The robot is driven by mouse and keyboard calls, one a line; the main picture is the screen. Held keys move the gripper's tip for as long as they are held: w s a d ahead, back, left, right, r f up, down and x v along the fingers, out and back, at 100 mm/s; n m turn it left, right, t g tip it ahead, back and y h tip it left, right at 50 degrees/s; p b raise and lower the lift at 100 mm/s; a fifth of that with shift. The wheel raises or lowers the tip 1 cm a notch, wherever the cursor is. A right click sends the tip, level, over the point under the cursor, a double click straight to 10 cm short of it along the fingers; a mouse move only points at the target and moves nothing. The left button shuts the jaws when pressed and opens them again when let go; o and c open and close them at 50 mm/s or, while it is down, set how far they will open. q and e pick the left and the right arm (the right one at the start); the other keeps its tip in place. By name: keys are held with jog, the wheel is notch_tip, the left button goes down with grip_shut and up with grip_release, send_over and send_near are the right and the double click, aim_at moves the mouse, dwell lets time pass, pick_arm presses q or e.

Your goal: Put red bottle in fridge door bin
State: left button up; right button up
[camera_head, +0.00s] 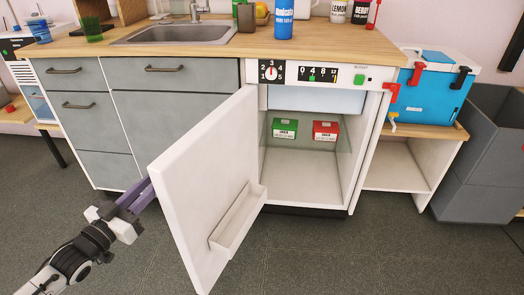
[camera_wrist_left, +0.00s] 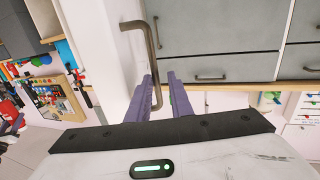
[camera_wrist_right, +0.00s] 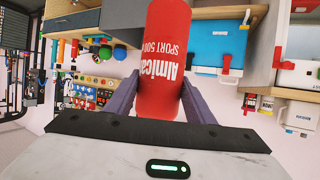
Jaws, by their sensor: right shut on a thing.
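The red bottle (camera_wrist_right: 163,60), with white lettering, shows only in the right wrist view. My right gripper (camera_wrist_right: 157,88) is shut on it, a finger at each side; the head view shows neither. The white fridge door (camera_head: 205,185) stands open toward the lower left. Its door bin (camera_head: 238,218), a pale shallow tray low on the inner face, looks empty. My left gripper (camera_head: 142,190) is at the door's outer side, its fingertips partly hidden by the door. In the left wrist view its fingers (camera_wrist_left: 162,78) are apart, close by the door's grey handle (camera_wrist_left: 155,60); contact is unclear.
Inside the fridge, a green box (camera_head: 285,129) and a red box (camera_head: 325,131) sit at the back. A blue cooler (camera_head: 432,88) stands on a low shelf unit at right. The wooden counter (camera_head: 300,42) holds a sink, cups and a blue bottle (camera_head: 284,19). Floor before the fridge is clear.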

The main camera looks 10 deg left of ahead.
pick_arm(q)
jog(key=p+v, duration=0.2)
jog(key=v, duration=0.7)
